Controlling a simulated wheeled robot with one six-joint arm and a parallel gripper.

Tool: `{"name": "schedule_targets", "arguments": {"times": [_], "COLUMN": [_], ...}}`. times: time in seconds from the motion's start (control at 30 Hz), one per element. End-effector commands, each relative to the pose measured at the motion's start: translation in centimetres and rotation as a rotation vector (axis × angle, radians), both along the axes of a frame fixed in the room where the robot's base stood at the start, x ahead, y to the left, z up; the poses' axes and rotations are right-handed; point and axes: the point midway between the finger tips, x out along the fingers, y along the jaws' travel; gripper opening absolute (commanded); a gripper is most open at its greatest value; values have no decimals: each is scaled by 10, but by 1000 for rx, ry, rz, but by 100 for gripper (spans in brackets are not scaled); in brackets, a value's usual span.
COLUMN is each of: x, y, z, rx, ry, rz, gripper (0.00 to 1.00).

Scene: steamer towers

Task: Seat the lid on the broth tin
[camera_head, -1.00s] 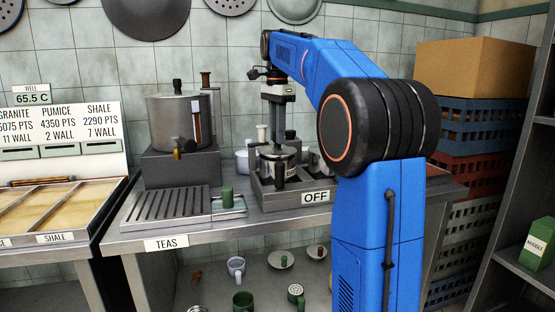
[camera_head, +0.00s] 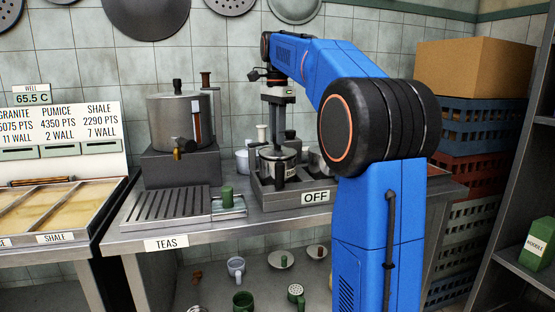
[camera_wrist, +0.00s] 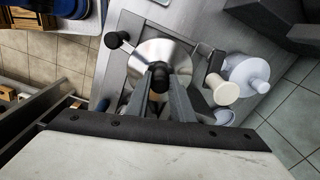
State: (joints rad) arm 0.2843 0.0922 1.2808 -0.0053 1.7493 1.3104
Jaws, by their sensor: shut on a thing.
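My gripper (camera_head: 277,146) points straight down over the dark stand at the right of the counter. It is shut on the dark knob of the silver lid (camera_head: 279,154); the wrist view shows the knob between the fingers (camera_wrist: 159,90) and the shiny cone of the lid (camera_wrist: 178,58) around it. The broth tin (camera_head: 289,170), metal with a pale label, stands upright on the stand right below the lid. The lid is level and lies over the tin's mouth. I cannot tell whether its rim touches the tin; the lid hides the tin's inside.
The dark stand (camera_head: 268,199) bears an OFF sign (camera_head: 317,197). White pieces (camera_wrist: 249,74) stand close beside the lid. A large urn (camera_head: 176,122) and a slotted drip tray (camera_head: 170,206) are to the left. A green cup (camera_head: 228,194) stands between.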

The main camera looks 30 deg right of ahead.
Motion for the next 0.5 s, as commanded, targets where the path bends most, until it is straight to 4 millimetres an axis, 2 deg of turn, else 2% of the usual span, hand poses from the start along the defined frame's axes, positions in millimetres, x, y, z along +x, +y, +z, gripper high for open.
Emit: {"name": "schedule_targets", "arguments": {"times": [0.5], "x": [0], "y": [0], "z": [-5], "rx": [0], "ry": [0], "rz": [0], "gripper": [0]}}
